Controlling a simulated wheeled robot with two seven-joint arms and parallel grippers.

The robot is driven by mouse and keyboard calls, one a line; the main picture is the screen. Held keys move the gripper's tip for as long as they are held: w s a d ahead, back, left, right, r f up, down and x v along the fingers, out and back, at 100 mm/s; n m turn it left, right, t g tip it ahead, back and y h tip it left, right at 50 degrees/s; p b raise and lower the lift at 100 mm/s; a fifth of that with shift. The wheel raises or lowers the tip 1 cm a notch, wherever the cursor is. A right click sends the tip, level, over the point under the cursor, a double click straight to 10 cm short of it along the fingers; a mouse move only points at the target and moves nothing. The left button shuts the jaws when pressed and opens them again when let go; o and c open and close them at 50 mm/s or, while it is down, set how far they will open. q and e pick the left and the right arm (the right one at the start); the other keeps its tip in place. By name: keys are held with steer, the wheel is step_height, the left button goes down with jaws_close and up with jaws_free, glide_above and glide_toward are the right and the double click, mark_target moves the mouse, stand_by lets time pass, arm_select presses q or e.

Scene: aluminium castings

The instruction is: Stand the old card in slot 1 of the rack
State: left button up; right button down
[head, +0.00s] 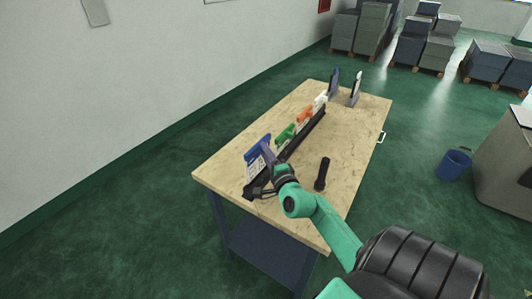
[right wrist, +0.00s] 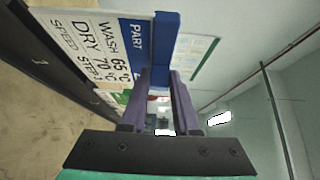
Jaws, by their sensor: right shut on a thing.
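The black rack (head: 304,138) runs lengthwise along the wooden table; its dark side also shows at the left of the right wrist view (right wrist: 30,52). A white card with a blue header (head: 256,146) is at the rack's near end. In the right wrist view this card (right wrist: 90,42) reads PART, WASH, DRY and SPEED. My right gripper (head: 267,152) is shut on the card's blue edge, its purple fingers (right wrist: 160,82) reaching it. I cannot tell whether the card's lower edge is in a slot. My left gripper is not in view.
A green-topped card (head: 285,133), an orange-topped card (head: 304,117) and a white one (head: 320,101) stand further along the rack. Two upright panels (head: 334,82) (head: 355,89) are at the table's far end.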

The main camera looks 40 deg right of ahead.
mark_target(261, 158)
steer(key=shift+f+b, duration=2.7)
steer(key=shift+f, duration=0.35)
steer(key=c, duration=0.6)
jaws_free()
steer(key=b+v, duration=0.3)
steer(key=v, duration=1.1)
steer(key=shift+s+r, duration=0.1)
steer(key=shift+s, duration=0.2)
